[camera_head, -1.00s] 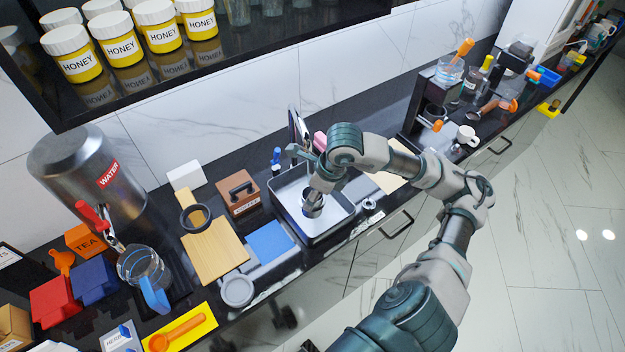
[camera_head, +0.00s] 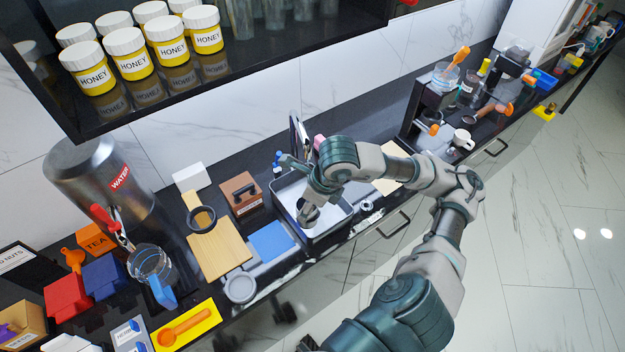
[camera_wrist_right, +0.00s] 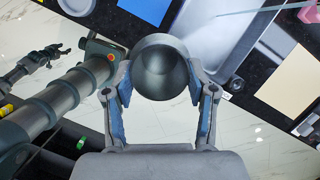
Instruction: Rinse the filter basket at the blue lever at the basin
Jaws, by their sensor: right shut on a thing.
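My right gripper (camera_wrist_right: 160,100) is shut on the filter basket (camera_wrist_right: 160,68), a round dark metal cup whose open mouth shows in the right wrist view. In the head view the basket (camera_head: 308,214) is over or inside the grey metal basin (camera_head: 340,224); its height above the bottom is unclear. The blue lever (camera_head: 278,157) stands behind the basin's left back corner, apart from the basket. The wrist covers part of the basin and what stands behind it. My left gripper (camera_wrist_right: 38,62) shows small at the left of the right wrist view, away from the counter; its jaws are unclear.
A water dispenser (camera_head: 95,180) stands farther left. A coffee machine (camera_head: 428,105) is to the right. A shelf with honey jars (camera_head: 130,55) hangs above.

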